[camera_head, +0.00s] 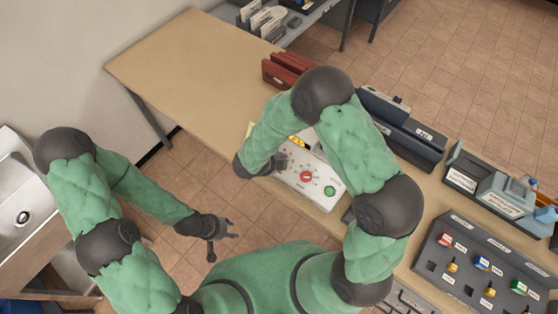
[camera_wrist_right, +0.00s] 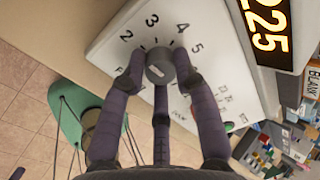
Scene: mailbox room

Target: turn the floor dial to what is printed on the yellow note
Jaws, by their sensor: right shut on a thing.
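The floor dial is a grey round knob (camera_wrist_right: 160,66) on a white panel, which shows in the head view (camera_head: 318,191). Numbers 2, 3, 4 and 5 are printed around the knob. My right gripper (camera_wrist_right: 161,72) is shut on the knob, its dark fingers around it. The knob's pointer cannot be made out. In the head view the right arm hides most of the dial. A pale yellow edge (camera_head: 250,129) beside the arm may be the yellow note; no print is readable. My left gripper (camera_head: 224,240) is open and empty, left of the table.
The panel has a red button (camera_head: 306,176) and a green button (camera_head: 330,191). Dark trays (camera_head: 405,135) and a board with coloured pieces (camera_head: 480,265) stand right. The table's far left (camera_head: 190,75) is clear.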

